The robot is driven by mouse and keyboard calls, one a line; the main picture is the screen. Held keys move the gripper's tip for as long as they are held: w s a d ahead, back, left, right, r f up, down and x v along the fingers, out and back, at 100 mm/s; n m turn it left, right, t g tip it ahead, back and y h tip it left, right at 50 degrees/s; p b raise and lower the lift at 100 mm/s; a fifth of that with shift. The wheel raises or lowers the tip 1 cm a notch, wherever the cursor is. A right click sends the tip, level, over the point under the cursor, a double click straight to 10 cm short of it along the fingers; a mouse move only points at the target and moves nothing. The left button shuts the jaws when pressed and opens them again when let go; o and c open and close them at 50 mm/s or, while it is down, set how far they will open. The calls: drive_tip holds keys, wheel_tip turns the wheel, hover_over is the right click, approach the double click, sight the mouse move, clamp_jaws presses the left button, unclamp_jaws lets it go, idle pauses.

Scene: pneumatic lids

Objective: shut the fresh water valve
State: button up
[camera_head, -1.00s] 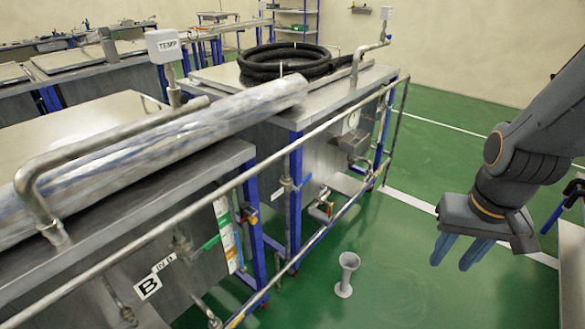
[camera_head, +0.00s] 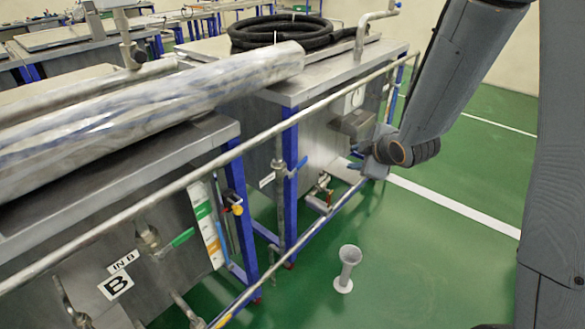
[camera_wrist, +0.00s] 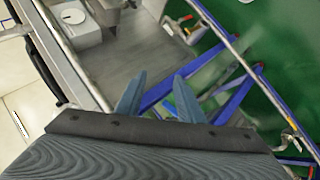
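My gripper (camera_head: 360,166) is beside the rail at the second steel tank, its blue fingers pointing left. In the wrist view its fingers (camera_wrist: 157,95) are spread apart with nothing between them. No label names the fresh water valve, so I cannot tell which one it is. A small valve with a red handle (camera_head: 324,186) sits low by the second tank, left of and below my gripper. A blue handle (camera_head: 298,166) is on the pipe by the blue post. A green-handled valve (camera_head: 181,238) is at the "IN B" label. A yellow and red fitting (camera_head: 236,204) is near the nearer tank's corner.
A long metal rail (camera_head: 160,210) runs along the tank fronts. A wrapped roll (camera_head: 150,115) lies on the nearer tank. A black hose coil (camera_head: 275,34) lies on the second. A grey funnel-shaped stand (camera_head: 346,268) stands on the green floor; the floor to its right is clear.

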sight(304, 163)
drive_tip(key=w+a+f+n+y+b, duration=0.1)
drive_tip(key=a+f+n+y+b, duration=0.1)
drive_tip(key=a+n+y, duration=0.1)
drive_tip(key=w+a+f+n+t+y+b, duration=0.1)
drive_tip(key=a+f+n+y+b, duration=0.1)
drive_tip(key=a+n+y, duration=0.2)
drive_tip(key=w+a+f+n+y+b, duration=0.2)
drive_tip(key=a+f+n+y, duration=0.1)
drive_tip(key=n, duration=0.4)
drive_tip(key=shift+a+t+b, duration=0.3)
drive_tip(key=shift+a, duration=0.5)
drive_tip(key=shift+s+a+n+y, duration=0.1)
drive_tip(key=shift+a+n+y, duration=0.05)
drive_tip(key=shift+n+y, duration=0.35)
drive_tip(key=shift+a, duration=0.2)
drive_tip(key=x, duration=0.7)
drive_tip(key=shift+a+p, duration=0.2)
drive_tip(key=shift+p, duration=0.15)
drive_tip(key=shift+r, duration=0.1)
drive_tip(key=shift+c, duration=0.2)
clamp_jaws()
